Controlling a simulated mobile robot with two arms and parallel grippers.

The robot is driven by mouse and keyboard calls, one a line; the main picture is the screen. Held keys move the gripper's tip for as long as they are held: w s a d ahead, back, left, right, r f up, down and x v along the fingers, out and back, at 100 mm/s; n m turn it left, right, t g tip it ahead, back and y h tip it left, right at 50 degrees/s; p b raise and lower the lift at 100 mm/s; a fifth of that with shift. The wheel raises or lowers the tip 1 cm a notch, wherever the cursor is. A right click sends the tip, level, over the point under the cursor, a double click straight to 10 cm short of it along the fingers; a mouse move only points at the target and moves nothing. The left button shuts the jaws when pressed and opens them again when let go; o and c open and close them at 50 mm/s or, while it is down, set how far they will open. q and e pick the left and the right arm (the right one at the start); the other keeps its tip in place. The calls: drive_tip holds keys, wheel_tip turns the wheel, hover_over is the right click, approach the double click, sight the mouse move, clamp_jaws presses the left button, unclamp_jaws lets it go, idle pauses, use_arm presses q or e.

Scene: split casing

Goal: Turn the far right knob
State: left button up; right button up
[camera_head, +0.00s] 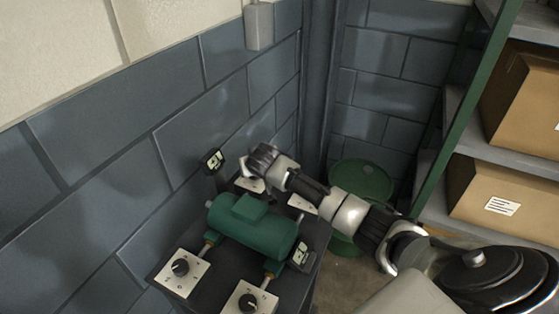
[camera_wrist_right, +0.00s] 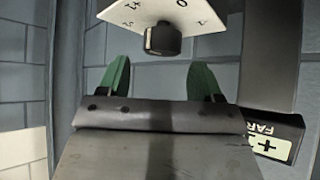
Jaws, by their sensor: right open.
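A green casing (camera_head: 252,226) lies on a dark stand with white knob plates at its corners. The far right plate (camera_head: 302,203) is partly covered by my right arm; its knob is hidden. My right gripper (camera_head: 258,158) hangs over the far end, near the far left plate (camera_head: 250,185). In the right wrist view its green fingers (camera_wrist_right: 160,78) are open and empty. A black knob (camera_wrist_right: 163,40) on a white plate (camera_wrist_right: 190,14) is just beyond the fingertips, about centred between them, not gripped. I cannot be sure which far knob it is. My left gripper is out of view.
Near left (camera_head: 180,267) and near right (camera_head: 250,299) knobs face the camera. A small dark sign (camera_head: 213,160) stands at the far left and another (camera_head: 300,255) at the right. A sign reading FAR (camera_wrist_right: 270,138) is beside the gripper. A green drum (camera_head: 362,180) and shelves with boxes (camera_head: 505,195) are behind.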

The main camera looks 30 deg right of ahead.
drive_tip(key=s+d+r+b, duration=0.1)
drive_tip(key=s+d+r, duration=0.5)
drive_tip(key=s+r, duration=0.2)
drive_tip(key=shift+s+d+r+b, duration=0.2)
drive_tip(key=shift+s+r+b, duration=0.1)
drive_tip(key=shift+s, duration=0.6)
drive_tip(key=shift+f, duration=0.15)
